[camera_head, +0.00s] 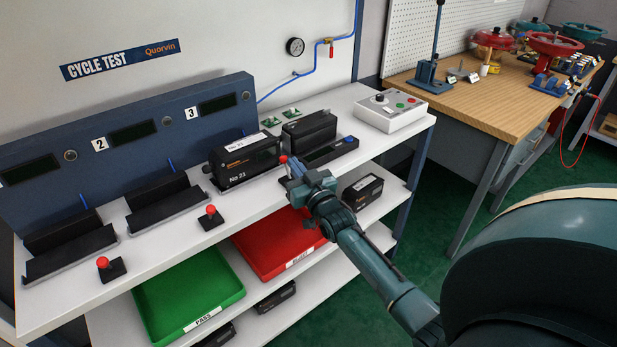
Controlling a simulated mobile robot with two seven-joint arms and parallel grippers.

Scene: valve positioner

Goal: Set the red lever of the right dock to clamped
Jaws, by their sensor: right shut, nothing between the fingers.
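The right dock holds a black box labelled No 21 (247,165), under the number 3 on the blue panel. The box hides most of this dock. A small red lever knob (283,159) shows at the box's right front; its base is hidden behind my right gripper. My right gripper (293,170) is shut and empty, right beside this red knob. I cannot tell whether they touch, or which position the lever is in. My left gripper is not in view.
Two empty docks (165,208) stand to the left, with red knobs (210,210) (103,263) in front. Another black box (309,130) and a control box (391,110) stand to the right. Green (150,313) and red (262,270) trays sit below the white bench top.

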